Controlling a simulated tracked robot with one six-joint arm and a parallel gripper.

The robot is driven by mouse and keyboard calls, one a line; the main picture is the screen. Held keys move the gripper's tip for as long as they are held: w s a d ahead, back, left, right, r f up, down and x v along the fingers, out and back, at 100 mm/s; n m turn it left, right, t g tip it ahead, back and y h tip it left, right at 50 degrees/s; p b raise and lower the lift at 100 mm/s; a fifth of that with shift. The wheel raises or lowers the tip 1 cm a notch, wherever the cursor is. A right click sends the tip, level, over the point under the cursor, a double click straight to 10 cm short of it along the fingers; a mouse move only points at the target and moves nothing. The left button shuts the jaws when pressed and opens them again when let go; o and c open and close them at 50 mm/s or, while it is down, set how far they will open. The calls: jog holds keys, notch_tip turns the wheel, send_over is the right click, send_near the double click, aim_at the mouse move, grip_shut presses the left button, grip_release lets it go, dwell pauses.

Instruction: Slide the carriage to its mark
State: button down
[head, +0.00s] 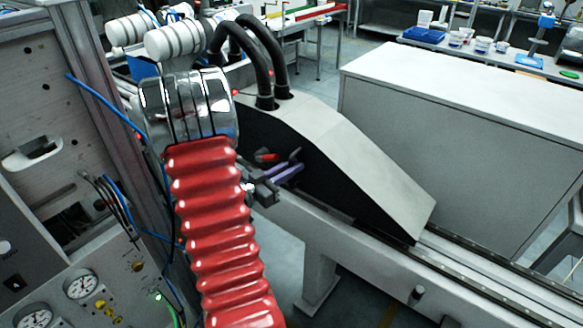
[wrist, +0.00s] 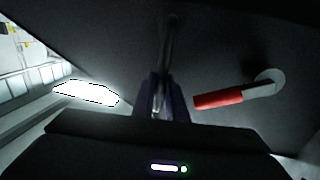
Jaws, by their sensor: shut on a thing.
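The carriage (head: 365,160) looks like the large wedge-shaped housing with a pale sloping top and black side, sitting on a long rail (head: 465,272). My gripper (head: 290,170), with purple fingers, is at its black side. In the wrist view my gripper (wrist: 161,98) is shut on a slim upright grey handle (wrist: 166,45) in front of the dark panel. A red-tipped lever (wrist: 220,98) on a round pale base sits to the right of the fingers, apart from them; it also shows in the head view (head: 265,155). I cannot make out the mark.
A grey cabinet (head: 440,145) stands behind the rail. A panel with gauges (head: 80,285) is at left. Two black hoses (head: 262,60) enter the housing's top. A small dark knob (head: 416,294) is on the rail's near side. The rail beyond the wedge's low end looks clear.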

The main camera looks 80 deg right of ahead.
jog(key=shift+s+a, duration=0.25)
jog(key=shift+s, duration=0.2)
jog(key=shift+s+a, duration=0.2)
jog(key=shift+s, duration=0.25)
jog(key=c, duration=1.8)
grip_release()
jog(key=shift+w+d, duration=0.1)
jog(key=shift+w, duration=0.05)
jog(key=shift+o, duration=0.2)
jog(key=shift+w+a, duration=0.25)
jog(key=shift+w, duration=0.15)
jog(key=v, duration=1.3)
jog(key=shift+s, duration=0.15)
jog(key=shift+s+a+f, duration=0.1)
jog(key=shift+f, duration=0.05)
